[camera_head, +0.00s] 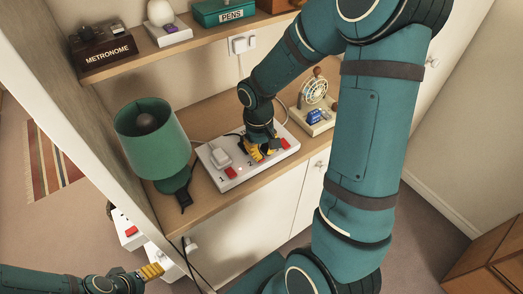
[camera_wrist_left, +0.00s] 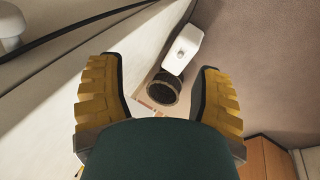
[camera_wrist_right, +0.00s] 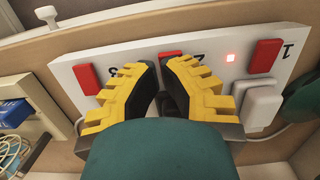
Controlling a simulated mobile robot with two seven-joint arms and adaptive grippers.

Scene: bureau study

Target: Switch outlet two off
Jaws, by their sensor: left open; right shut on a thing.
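The white outlet strip (camera_head: 232,182) lies on the wooden desk shelf. In the right wrist view (camera_wrist_right: 120,62) it has red switches: switch one (camera_wrist_right: 265,56) by the number 1, switch two (camera_wrist_right: 171,54) in the middle, and switch three (camera_wrist_right: 87,79) at left. My left gripper (camera_head: 150,272) is open and empty, low at the left.
A white plug (camera_head: 218,156) sits in outlet one. A green lamp (camera_head: 152,135) stands left of the strip, and a small device with a wheel (camera_head: 314,105) stands to the right. Above is a shelf with a metronome box (camera_head: 108,55) and a PENS box (camera_head: 224,12).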

